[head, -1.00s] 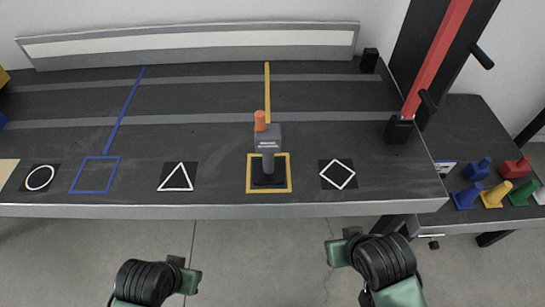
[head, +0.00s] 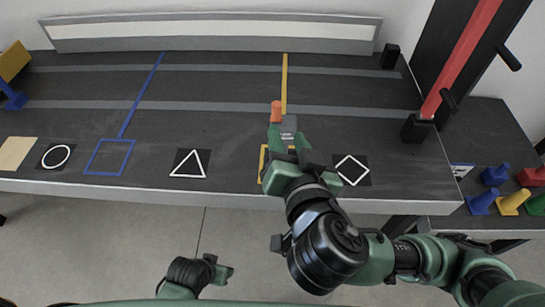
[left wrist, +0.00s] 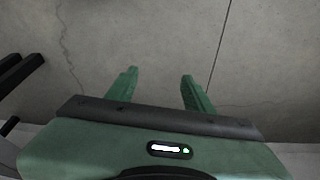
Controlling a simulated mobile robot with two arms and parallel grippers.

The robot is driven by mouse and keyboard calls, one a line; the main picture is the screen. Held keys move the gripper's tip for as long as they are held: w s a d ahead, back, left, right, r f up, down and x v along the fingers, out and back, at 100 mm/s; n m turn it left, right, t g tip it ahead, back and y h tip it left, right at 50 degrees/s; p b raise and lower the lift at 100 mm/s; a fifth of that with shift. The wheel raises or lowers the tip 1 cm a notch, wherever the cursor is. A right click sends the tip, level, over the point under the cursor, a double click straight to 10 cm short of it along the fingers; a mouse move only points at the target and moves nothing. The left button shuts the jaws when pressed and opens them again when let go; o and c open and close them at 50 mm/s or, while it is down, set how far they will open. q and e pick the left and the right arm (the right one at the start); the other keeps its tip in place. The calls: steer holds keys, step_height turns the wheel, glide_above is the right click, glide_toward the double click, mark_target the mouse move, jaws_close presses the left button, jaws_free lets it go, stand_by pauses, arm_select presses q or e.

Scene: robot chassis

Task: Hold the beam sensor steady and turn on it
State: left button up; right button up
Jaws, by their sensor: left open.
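The beam sensor (head: 288,125) is a grey device with an orange top (head: 277,110). It stands upright at the yellow square outline (head: 263,163) on the dark table, its lower part hidden by my right gripper. My right gripper (head: 288,140) is at the sensor, with green fingers beside its upper body. The picture does not show clearly whether they are closed on it. My left gripper (head: 222,272) is low in front of the table, away from the sensor. The left wrist view shows its two fingers (left wrist: 158,76) apart and empty over the floor.
The dark table (head: 230,140) carries a blue square outline (head: 110,157), circle, triangle and diamond marks. A red post (head: 467,55) and black block (head: 391,56) stand right. Several coloured pieces lie on the side table (head: 478,140). The table's left middle is clear.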

arm_select(q)
steer(key=w+d+r+n+t+h, duration=0.1)
steer(key=w+d+r+t+h, duration=0.3)
steer(key=d, duration=0.6)
steer(key=w+d+r+n+h, duration=0.1)
steer(key=w+d+r+h, duration=0.1)
steer(key=w+d+r, duration=0.6)
steer(key=s+d+r+n+h, duration=0.2)
steer(key=d+r+n+h, duration=0.25)
steer(key=d, duration=0.35)
steer(key=s+d+r+n+h, duration=0.3)
steer(key=d+r+h, duration=0.15)
steer(key=d, duration=0.25)
steer(key=w+a+r+n+t+y, duration=0.2)
steer(key=w+a+n, duration=0.1)
steer(key=a+n, duration=0.3)
steer(key=w+a+r+n+t+y, duration=0.1)
steer(key=w+a+n+t+y, duration=0.1)
steer(key=a+n, duration=0.5)
steer(key=w+a+r+n+t+y, duration=0.2)
steer(key=w+a+n, duration=0.3)
steer(key=n, duration=0.3)
steer(key=shift+w+a+r+t, duration=0.1)
steer(key=shift+a+r+t, duration=0.25)
steer(key=shift+a+t, duration=0.55)
steer(key=shift+w+n, duration=0.3)
steer(key=shift+n, duration=0.05)
steer(key=x, duration=0.7)
steer(key=shift+w+d, duration=0.1)
